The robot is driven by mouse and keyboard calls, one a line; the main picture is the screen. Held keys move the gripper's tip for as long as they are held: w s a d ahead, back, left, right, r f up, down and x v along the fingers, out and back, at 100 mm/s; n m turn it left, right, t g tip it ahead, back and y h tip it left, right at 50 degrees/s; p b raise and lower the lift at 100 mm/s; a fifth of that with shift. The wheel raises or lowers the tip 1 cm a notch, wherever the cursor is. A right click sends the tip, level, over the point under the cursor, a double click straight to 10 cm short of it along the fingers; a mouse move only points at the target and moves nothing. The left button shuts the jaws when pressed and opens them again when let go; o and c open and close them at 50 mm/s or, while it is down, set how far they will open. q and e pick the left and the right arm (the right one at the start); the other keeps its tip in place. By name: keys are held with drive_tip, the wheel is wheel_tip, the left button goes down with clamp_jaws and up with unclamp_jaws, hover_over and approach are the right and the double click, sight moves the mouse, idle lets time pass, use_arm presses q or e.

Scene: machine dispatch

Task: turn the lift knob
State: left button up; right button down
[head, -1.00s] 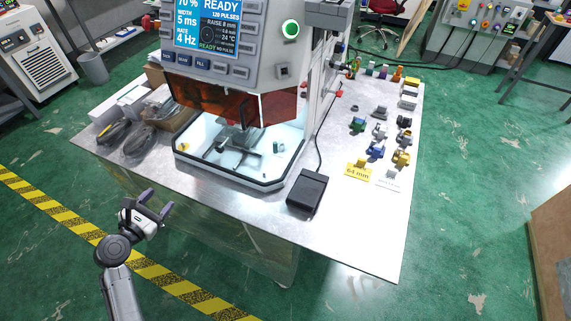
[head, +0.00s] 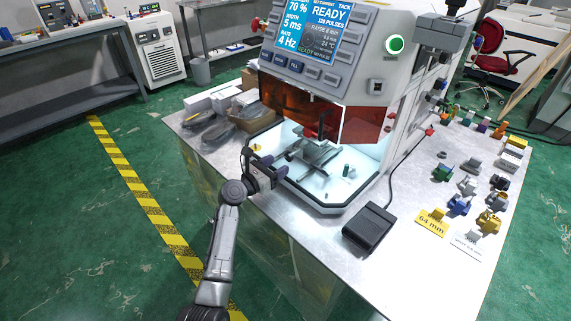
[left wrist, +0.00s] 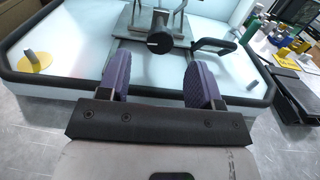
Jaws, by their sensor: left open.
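The lift knob (left wrist: 159,42) looks like a dark round cylinder with a pale mark on its face, at the front of the grey stage in the lit chamber. It also shows small in the head view (head: 289,156). My left gripper (head: 268,163) is at the chamber's front left edge. In the left wrist view my left gripper (left wrist: 160,72) is open and empty, with a purple-padded finger on each side. The knob lies ahead, roughly centred between the fingers and apart from them. My right gripper is not in view.
The amber shield (head: 300,101) hangs above the chamber opening. The black chamber rim (head: 325,205) runs along the front. A black pedal (head: 371,228) and several small coloured fixtures stand to the right on the bench. Boxes and dark packs (head: 207,135) lie at the left.

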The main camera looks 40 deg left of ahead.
sight(287, 159)
use_arm(q)
drive_tip(key=shift+w+d+b, duration=0.15)
drive_tip(key=shift+w+b, duration=0.15)
drive_tip(key=shift+w, duration=0.75)
drive_tip(key=shift+w+d+b, duration=0.1)
drive_tip(key=shift+w+b, duration=0.2)
drive_tip(key=shift+w, duration=0.75)
drive_tip(key=c, duration=0.9)
drive_tip(key=shift+m, duration=0.3)
